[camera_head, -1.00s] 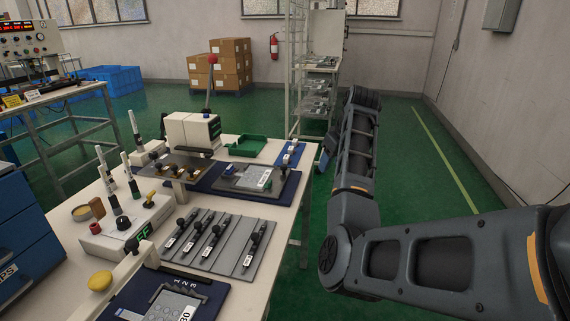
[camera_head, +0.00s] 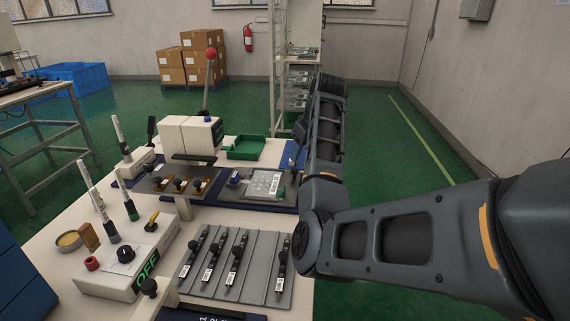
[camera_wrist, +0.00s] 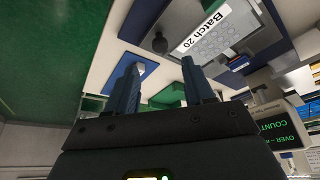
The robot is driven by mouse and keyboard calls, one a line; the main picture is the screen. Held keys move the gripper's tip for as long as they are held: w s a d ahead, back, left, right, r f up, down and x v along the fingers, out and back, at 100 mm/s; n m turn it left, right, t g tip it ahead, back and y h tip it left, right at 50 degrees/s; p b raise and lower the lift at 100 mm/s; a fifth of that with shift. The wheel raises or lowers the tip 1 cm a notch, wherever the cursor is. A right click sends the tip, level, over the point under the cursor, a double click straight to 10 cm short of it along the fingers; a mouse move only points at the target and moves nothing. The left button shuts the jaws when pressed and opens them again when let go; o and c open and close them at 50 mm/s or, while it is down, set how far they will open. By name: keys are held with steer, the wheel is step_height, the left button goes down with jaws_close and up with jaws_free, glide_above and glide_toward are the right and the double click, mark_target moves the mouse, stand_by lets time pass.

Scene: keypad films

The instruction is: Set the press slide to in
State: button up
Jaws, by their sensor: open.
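The white press (camera_head: 190,137) stands at the back of the bench with its red-knobbed lever (camera_head: 209,62) raised. In front of it a grey plate with a clear keypad film and barcode label (camera_head: 266,184) lies on a dark blue base, with a small dark knob (camera_head: 234,180) at its left. I cannot tell for sure whether this plate is the press slide, or its position. In the wrist view a plate labelled Batch 20 (camera_wrist: 203,33) shows beyond my gripper (camera_wrist: 160,80). My gripper is open and empty, apart from the plate. It is not visible in the head view.
A grey rack with several dark-knobbed bars (camera_head: 238,262) lies in front. A control box reading OFF (camera_head: 125,262) stands left, near marker-like sticks. A green tray (camera_head: 245,147) is behind the film plate. My arm covers part of the bench's right edge. Floor is clear at right.

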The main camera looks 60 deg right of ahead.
mark_target(295, 170)
steer(key=x, duration=0.7)
steer(key=shift+w+f, duration=0.15)
steer(key=shift+f, duration=0.15)
jaws_close()
stand_by(0.4)
